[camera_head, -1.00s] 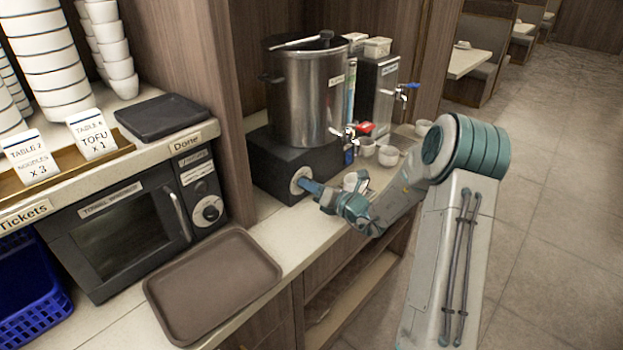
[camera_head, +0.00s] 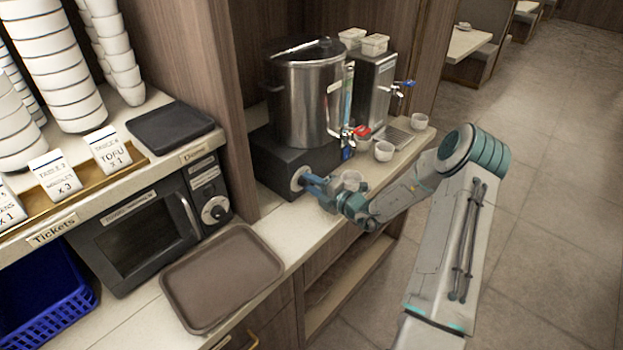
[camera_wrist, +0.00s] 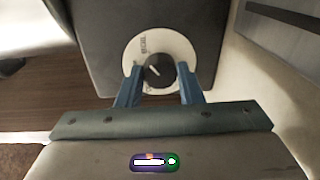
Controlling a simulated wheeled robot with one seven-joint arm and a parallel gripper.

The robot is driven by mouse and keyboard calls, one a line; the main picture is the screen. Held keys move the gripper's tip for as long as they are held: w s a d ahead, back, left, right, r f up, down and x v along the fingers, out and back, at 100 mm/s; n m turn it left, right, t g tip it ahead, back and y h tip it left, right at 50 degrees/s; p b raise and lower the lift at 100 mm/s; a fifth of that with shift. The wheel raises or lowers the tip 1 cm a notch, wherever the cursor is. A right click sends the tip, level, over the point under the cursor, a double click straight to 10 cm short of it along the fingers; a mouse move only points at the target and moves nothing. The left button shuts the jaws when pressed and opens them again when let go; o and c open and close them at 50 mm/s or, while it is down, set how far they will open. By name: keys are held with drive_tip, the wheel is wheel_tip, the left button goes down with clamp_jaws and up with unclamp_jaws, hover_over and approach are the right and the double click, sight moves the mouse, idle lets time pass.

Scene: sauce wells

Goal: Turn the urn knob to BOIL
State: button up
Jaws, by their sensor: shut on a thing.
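The steel urn (camera_head: 302,105) stands on a black base (camera_head: 268,163) on the counter. The urn knob (camera_wrist: 158,70) is a dark round knob with a pale pointer line, on a white dial (camera_wrist: 134,62) on the front of the base.
A brown tray (camera_head: 222,277) and a microwave (camera_head: 140,235) are to the left. White cups (camera_head: 384,151) and a second dispenser (camera_head: 374,90) stand to the right of the urn. A red-handled tap (camera_head: 357,132) sits above my gripper.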

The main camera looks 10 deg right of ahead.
drive_tip(key=shift+m+p, duration=0.35)
drive_tip(key=shift+m, duration=0.15)
drive_tip(key=shift+f, duration=0.1)
drive_tip(key=o, duration=1)
drive_tip(key=shift+s, duration=0.1)
drive_tip(key=b+v, duration=0.2)
drive_tip(key=v, duration=1.1)
drive_tip(key=shift+s+d+b, duration=0.25)
drive_tip(key=shift+d+b, duration=0.05)
drive_tip(key=shift+b, duration=0.05)
